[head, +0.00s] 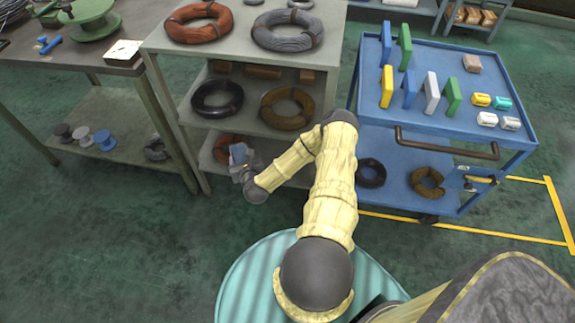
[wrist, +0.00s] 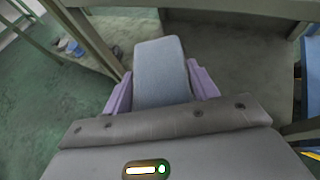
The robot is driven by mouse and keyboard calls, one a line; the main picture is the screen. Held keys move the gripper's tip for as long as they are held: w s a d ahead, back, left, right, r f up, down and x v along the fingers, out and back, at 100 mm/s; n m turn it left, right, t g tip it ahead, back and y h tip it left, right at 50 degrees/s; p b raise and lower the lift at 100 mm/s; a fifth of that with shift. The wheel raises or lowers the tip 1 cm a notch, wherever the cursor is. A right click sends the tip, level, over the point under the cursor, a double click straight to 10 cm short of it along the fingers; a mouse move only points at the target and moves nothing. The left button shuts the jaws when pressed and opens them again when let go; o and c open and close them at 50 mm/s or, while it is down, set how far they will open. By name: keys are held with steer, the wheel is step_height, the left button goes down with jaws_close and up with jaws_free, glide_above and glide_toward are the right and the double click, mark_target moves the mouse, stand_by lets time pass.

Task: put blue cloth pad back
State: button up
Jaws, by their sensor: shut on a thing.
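My gripper (wrist: 162,85) is shut on a grey-blue cloth pad (wrist: 160,62), which stands out between the two purple fingers in the wrist view. In the head view my gripper (head: 240,168) is in front of the lower part of the grey shelf rack, with the held pad (head: 238,153) small and partly hidden. On the top of the blue trolley (head: 511,140) at the right stand several upright pads: blue (head: 386,43), green (head: 404,46), yellow (head: 387,86), another blue (head: 409,88), white (head: 431,92) and another green (head: 452,97).
The grey rack (head: 155,42) holds coils, including a red coil (head: 198,22) and a black coil (head: 217,99). A workbench (head: 60,62) with a green spool (head: 92,18) stands at the left. Small yellow, teal and white items sit at the trolley's right side. Green floor is open at lower left.

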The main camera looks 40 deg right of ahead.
steer(key=w+d+f+m+g+h+b, duration=0.1)
steer(key=w+d+f+m+h+b, duration=0.1)
steer(key=d+f+b, duration=0.3)
steer(key=w+d+f+m+g+h+b, duration=0.1)
steer(key=d+f+b, duration=0.3)
steer(key=d+b, duration=0.6)
steer(key=w+d+f+m+g+h+b, duration=0.2)
steer(key=d+f+m+h+b, duration=0.1)
steer(key=d+f+b, duration=0.2)
steer(key=d+b, duration=0.2)
steer(key=d, duration=0.2)
steer(key=shift+w+d+f+m+b, duration=0.3)
steer(key=shift+w+d+f, duration=0.05)
steer(key=shift+w, duration=0.05)
steer(key=shift+f+b, duration=1.1)
steer(key=shift+f, duration=1.4)
steer(key=shift+f, duration=0.1)
steer(key=shift+f+b, duration=1.2)
steer(key=shift+f, duration=1.2)
